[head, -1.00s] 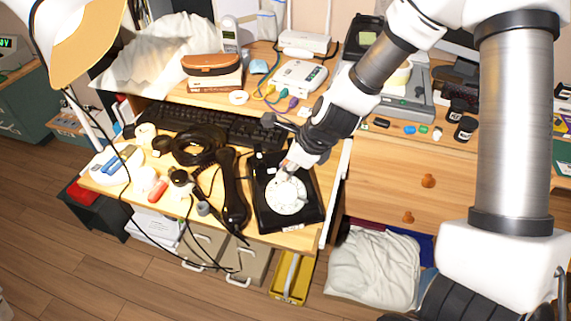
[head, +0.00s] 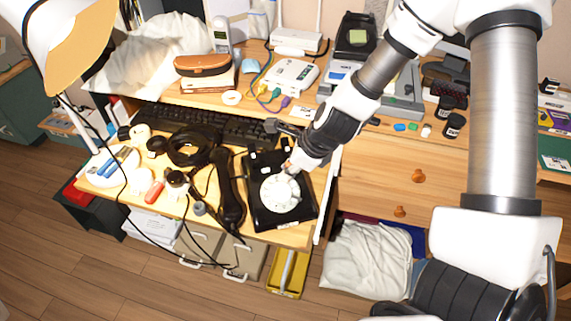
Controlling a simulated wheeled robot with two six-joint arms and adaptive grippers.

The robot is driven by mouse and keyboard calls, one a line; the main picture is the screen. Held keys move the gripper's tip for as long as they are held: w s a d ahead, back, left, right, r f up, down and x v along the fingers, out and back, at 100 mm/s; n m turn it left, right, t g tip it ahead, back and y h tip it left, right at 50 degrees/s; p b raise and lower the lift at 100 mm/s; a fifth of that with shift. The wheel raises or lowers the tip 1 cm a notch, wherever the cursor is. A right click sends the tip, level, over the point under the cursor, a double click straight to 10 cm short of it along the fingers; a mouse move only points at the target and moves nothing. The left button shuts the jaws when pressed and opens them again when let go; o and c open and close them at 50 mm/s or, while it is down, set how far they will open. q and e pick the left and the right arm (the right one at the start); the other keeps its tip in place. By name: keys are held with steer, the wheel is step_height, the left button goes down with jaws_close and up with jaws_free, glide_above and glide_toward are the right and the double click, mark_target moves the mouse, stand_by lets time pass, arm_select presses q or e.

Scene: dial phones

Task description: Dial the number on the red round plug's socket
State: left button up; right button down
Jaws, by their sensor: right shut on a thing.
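The black dial phone (head: 267,222) lies on the desk with its white round dial (head: 281,199) facing up. Its black handset (head: 230,190) lies off the phone, just to the left. My right gripper (head: 290,168) is shut at the dial's upper right edge, seemingly on the dial; its fingertips are small and partly hidden. A white box (head: 291,76) on the shelf has yellow, green, blue and purple plugs on cords in front of it. I cannot make out a red round plug or any number there. My left gripper is not in view.
A black keyboard (head: 205,124) lies behind the phone. A coiled black cable (head: 190,146), small jars and a red cylinder (head: 154,192) crowd the desk's left. A lamp (head: 75,45) hangs over the left.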

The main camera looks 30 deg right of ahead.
steer(key=shift+s+d+f, duration=0.1)
steer(key=shift+s+d, duration=0.05)
steer(key=shift+s, duration=0.05)
steer(key=shift+s+d+f, duration=0.15)
steer(key=shift+s+f, duration=0.05)
steer(key=shift+s, duration=0.35)
steer(key=shift+s+f, duration=0.25)
steer(key=shift+s, duration=0.3)
